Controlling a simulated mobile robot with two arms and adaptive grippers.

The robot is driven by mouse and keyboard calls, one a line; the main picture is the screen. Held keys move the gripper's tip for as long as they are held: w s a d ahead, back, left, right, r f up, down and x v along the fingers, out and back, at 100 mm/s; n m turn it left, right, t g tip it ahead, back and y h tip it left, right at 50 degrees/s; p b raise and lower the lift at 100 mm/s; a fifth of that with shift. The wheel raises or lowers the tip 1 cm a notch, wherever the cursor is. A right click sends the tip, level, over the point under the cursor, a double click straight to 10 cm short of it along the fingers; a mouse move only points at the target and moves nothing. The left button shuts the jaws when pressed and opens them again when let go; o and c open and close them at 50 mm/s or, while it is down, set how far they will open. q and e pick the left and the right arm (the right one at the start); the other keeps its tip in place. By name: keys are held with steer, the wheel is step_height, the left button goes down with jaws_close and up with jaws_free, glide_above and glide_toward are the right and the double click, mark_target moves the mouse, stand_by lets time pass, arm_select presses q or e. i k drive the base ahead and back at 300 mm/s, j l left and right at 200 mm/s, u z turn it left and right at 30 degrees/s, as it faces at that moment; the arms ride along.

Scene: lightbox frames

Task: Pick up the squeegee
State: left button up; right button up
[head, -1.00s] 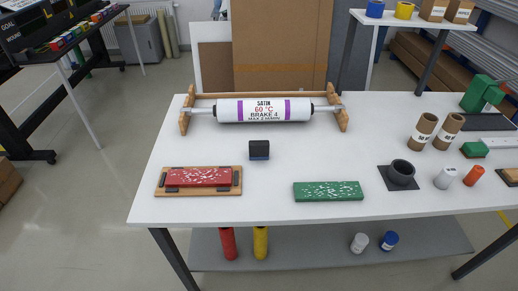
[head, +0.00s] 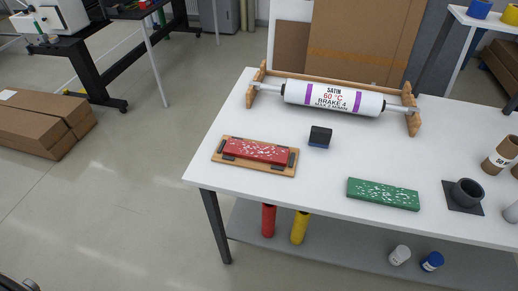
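A small black block with a blue lower edge (head: 320,137) stands on the white table (head: 330,180), behind and between the red and green boards. It may be the squeegee; I cannot tell for sure. A red white-speckled board (head: 257,151) lies on a wooden base (head: 228,159) with black clips near the table's left corner. A green white-speckled board (head: 383,194) lies near the front edge.
A white labelled roller (head: 333,97) rests in a wooden cradle (head: 413,122) at the back. A dark cup (head: 467,192) on a black pad stands at right. Red (head: 268,220) and yellow (head: 300,227) cylinders are on the lower shelf. Cardboard boxes (head: 40,125) lie on the left floor.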

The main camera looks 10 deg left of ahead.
mark_target(319, 137)
steer(key=i+l+u, duration=0.1)
steer(key=l+u, duration=0.95)
steer(key=l, duration=0.2)
